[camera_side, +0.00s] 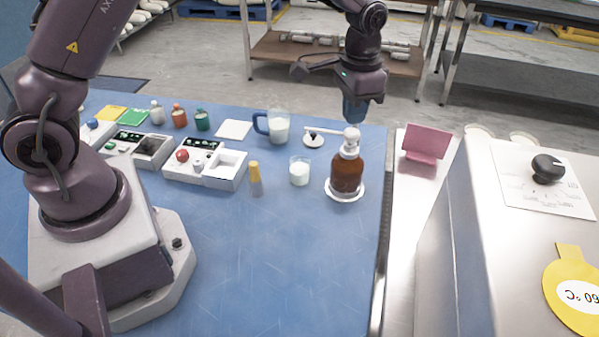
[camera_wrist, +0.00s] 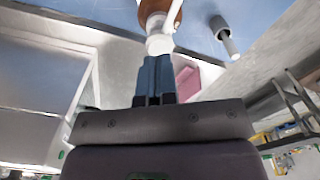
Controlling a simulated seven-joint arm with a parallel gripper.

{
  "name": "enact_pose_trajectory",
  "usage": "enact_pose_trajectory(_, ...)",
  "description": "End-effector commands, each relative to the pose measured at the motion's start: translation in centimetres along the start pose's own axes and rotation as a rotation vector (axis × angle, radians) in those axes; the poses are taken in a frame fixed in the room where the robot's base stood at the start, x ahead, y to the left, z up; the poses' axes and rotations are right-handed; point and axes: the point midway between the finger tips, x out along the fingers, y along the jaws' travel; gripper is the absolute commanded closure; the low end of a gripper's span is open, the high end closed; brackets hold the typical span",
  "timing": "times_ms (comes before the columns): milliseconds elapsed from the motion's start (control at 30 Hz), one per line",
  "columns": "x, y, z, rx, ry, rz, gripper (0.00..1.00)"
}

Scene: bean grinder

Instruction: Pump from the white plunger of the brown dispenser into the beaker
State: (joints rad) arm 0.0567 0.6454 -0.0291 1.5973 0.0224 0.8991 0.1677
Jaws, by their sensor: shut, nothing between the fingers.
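The brown dispenser (camera_side: 347,174) stands upright on a white round base (camera_side: 345,195) near the right side of the blue table. Its white plunger (camera_side: 352,134) is on top, with a spout reaching left. A small clear beaker (camera_side: 299,171) with white contents stands left of the dispenser, below the spout's level. My gripper (camera_side: 355,115) points down, shut and empty, with its blue fingertips just above the plunger. In the wrist view the shut fingers (camera_wrist: 155,65) are close to the white plunger (camera_wrist: 159,45); whether they touch is unclear. The brown bottle (camera_wrist: 160,10) is partly cut off there.
A pink stand (camera_side: 427,143) is on the metal surface to the right. The front table area is clear.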

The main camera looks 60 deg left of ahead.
Motion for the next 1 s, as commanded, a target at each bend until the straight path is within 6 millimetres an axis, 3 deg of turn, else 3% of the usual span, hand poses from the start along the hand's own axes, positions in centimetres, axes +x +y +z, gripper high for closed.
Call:
enact_pose_trajectory(400, 0.1, 0.0, 0.0, 0.0, -0.001, 0.0, 1.0)
enact_pose_trajectory(1000, 2.2, 0.0, 0.0, 0.0, -0.001, 0.0, 1.0)
